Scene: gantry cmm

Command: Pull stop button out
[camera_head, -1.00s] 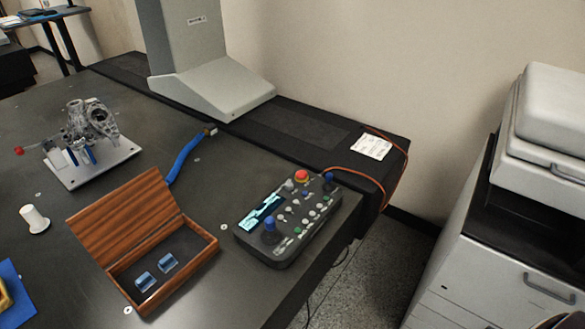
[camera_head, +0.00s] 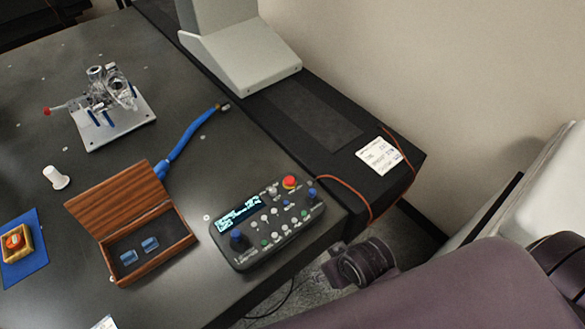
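The red stop button (camera_head: 290,182) sits at the far right corner of a dark control pendant (camera_head: 262,247). The pendant lies on the black table near its right edge, with a lit screen, blue joysticks and small buttons. I cannot tell whether the stop button is pressed in or out. A dark purple arm of mine comes in from the lower right, and its dark end (camera_head: 362,264) is beside the table edge, right of the pendant and apart from it. The fingers there are not clear. My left gripper is not in view.
An open wooden box (camera_head: 150,265) with blue pieces stands left of the pendant. An orange cable (camera_head: 345,186) runs by the table's right edge.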

